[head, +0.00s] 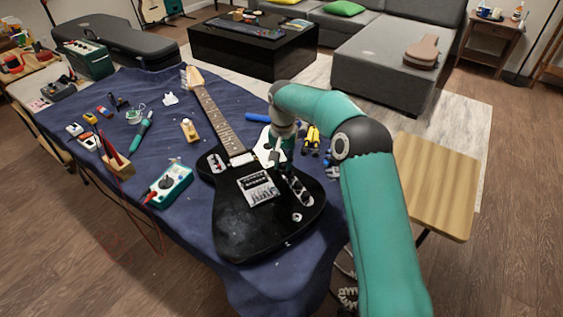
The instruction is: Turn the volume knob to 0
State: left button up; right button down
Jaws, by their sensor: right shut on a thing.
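A black electric guitar (252,222) lies face up on a blue cloth, its neck pointing to the upper left. Its silver control plate (299,189) sits on the right side of the body, beside the bridge (258,189). My right gripper (283,167) reaches down from above to the upper end of this plate. It is shut on the volume knob there, which its fingers mostly hide. The knob's setting cannot be read at this size. My left gripper is out of view.
The blue cloth (185,232) covers the workbench. A teal multimeter (170,185), a soldering iron (142,131) and several small tools lie left of the guitar. Yellow-black pliers (311,138) lie near my right arm. A wooden stool (437,183) stands at the right.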

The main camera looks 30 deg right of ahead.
jog(key=n+p, duration=0.1)
jog(key=n, duration=0.2)
jog(key=shift+r+n+p, duration=0.1)
jog(key=shift+n+p, duration=0.25)
jog(key=shift+n, duration=0.05)
jog(key=n+p, duration=0.1)
jog(key=n, duration=0.4)
jog(key=n+p, duration=0.1)
jog(key=n, duration=0.4)
jog(key=shift+n, duration=0.4)
jog(key=n+p, duration=0.1)
jog(key=n, duration=0.4)
jog(key=shift+n, duration=0.4)
jog(key=c, duration=1)
grip_release()
